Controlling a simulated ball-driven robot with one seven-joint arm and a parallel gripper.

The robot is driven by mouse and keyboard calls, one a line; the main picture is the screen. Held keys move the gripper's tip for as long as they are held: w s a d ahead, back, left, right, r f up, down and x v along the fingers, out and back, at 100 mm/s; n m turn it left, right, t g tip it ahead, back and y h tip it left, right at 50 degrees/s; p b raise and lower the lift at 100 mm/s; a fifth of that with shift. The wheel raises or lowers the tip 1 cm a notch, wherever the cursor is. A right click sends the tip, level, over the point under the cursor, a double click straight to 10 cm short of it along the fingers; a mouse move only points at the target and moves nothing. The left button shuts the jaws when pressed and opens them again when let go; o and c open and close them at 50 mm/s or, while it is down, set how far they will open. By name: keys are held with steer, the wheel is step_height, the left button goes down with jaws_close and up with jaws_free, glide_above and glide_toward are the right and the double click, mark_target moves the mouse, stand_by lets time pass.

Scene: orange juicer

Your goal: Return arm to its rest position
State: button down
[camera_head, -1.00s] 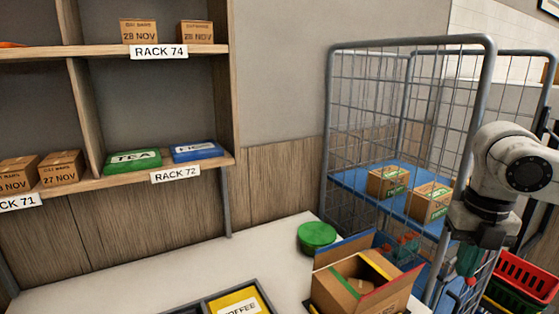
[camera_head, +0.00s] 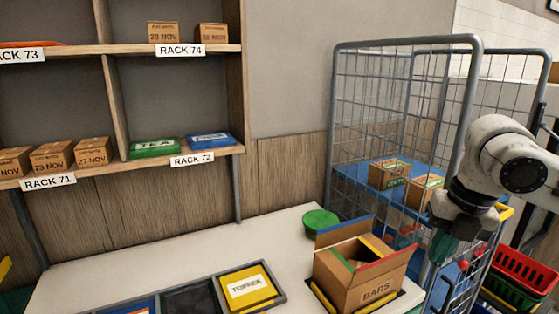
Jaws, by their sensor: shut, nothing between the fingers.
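My arm, white with dark joints, reaches in from the right edge in front of the wire cage trolley (camera_head: 404,125). My gripper (camera_head: 441,248) hangs at its end, pointing down, with dark teal fingers. It is shut and empty. It is to the right of the open cardboard box (camera_head: 372,288) marked BARS, in front of the cage's lower part. Some of the fingertip outline blends into the cage behind.
The white table (camera_head: 190,258) holds a green round lid (camera_head: 320,222) and a tray with a yellow packet (camera_head: 247,287). Shelves (camera_head: 208,158) with small boxes stand at the back left. Red and green baskets (camera_head: 525,277) are at the lower right. Boxes sit on the cage's blue shelf.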

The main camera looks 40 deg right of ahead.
steer(key=w+a+m+t+y+b, duration=0.1)
steer(key=w+a+m+t, duration=0.15)
steer(key=w+a, duration=0.5)
steer(key=w+a+m+t+y+b, duration=0.2)
steer(key=w+a+t, duration=0.2)
steer(key=w, duration=0.6)
steer(key=w+a+f+m+t+y+b, duration=0.1)
steer(key=w+a+f+m, duration=0.1)
steer(key=a+f+m, duration=0.3)
steer(key=w+a+f+m+b, duration=0.1)
steer(key=a+f+m, duration=0.3)
steer(key=f, duration=0.4)
steer(key=s+a+f+m+g+b, duration=0.1)
steer(key=s+a+f+m, duration=0.2)
steer(key=f, duration=0.4)
steer(key=s+a+f+m+g+h+b, duration=0.1)
steer(key=s+f+m+g, duration=0.1)
steer(key=s+f, duration=0.4)
steer(key=s+a+f+m+g+b, duration=0.1)
steer(key=s+a+f+m, duration=0.15)
steer(key=f, duration=0.65)
steer(key=s+d+f+m+g+h, duration=0.1)
steer(key=s+f, duration=0.3)
steer(key=s, duration=0.4)
steer(key=s+d+f+m+g+h+b, duration=0.1)
steer(key=s+d+f+m+g+h, duration=0.1)
steer(key=s+f, duration=0.3)
steer(key=s+d+g, duration=0.1)
steer(key=s, duration=0.2)
steer(key=shift+f, duration=0.25)
